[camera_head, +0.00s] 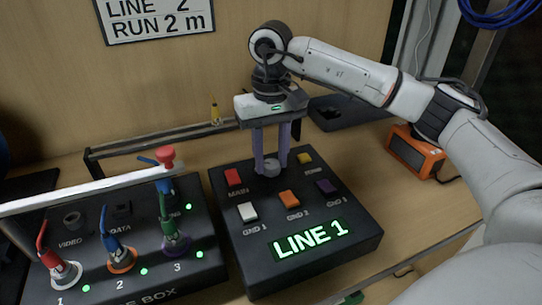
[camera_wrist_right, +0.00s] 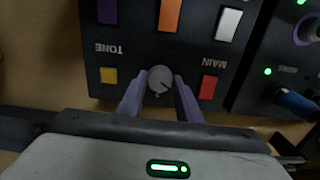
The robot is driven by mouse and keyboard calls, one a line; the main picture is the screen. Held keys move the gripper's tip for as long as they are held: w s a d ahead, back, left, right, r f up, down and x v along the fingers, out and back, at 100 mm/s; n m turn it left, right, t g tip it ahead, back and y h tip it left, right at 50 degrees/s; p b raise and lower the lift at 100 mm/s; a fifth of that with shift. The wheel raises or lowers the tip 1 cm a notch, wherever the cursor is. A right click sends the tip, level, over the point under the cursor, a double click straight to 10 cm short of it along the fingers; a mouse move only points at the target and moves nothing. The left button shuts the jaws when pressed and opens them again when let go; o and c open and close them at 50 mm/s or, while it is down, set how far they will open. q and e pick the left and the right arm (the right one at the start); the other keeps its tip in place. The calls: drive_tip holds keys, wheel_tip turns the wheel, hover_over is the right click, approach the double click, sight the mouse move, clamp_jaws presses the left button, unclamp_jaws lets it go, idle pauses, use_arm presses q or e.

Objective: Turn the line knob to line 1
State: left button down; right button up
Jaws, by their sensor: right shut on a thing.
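The grey line knob (camera_head: 272,168) sits at the back middle of a black control box (camera_head: 225,232). The box's lit green display (camera_head: 310,239) reads "LINE 1". My right gripper (camera_head: 271,160) points down from above with its two purple fingers on either side of the knob. In the right wrist view, the round knob (camera_wrist_right: 160,79) sits between the fingertips of my right gripper (camera_wrist_right: 160,88), which is shut on it. The fingers partly cover the knob in the head view. My left gripper does not show.
Red (camera_head: 233,177), white, orange, purple and yellow buttons surround the knob. A cable box (camera_head: 140,283) with coloured plugs stands left, with a white bar (camera_head: 85,191) above it. An orange device (camera_head: 415,152) is at right. A wall sign (camera_head: 155,15) shows "RUN 2 m".

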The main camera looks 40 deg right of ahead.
sight(271, 164)
idle(0.3)
drive_tip(key=o, duration=1)
drive_tip(key=shift+o, duration=0.2)
wheel_tip(271, 164, up, 10)
drive_tip(key=p, duration=0.1)
drive_tip(key=shift+r, duration=0.2)
drive_tip(key=shift+s+f, duration=0.1)
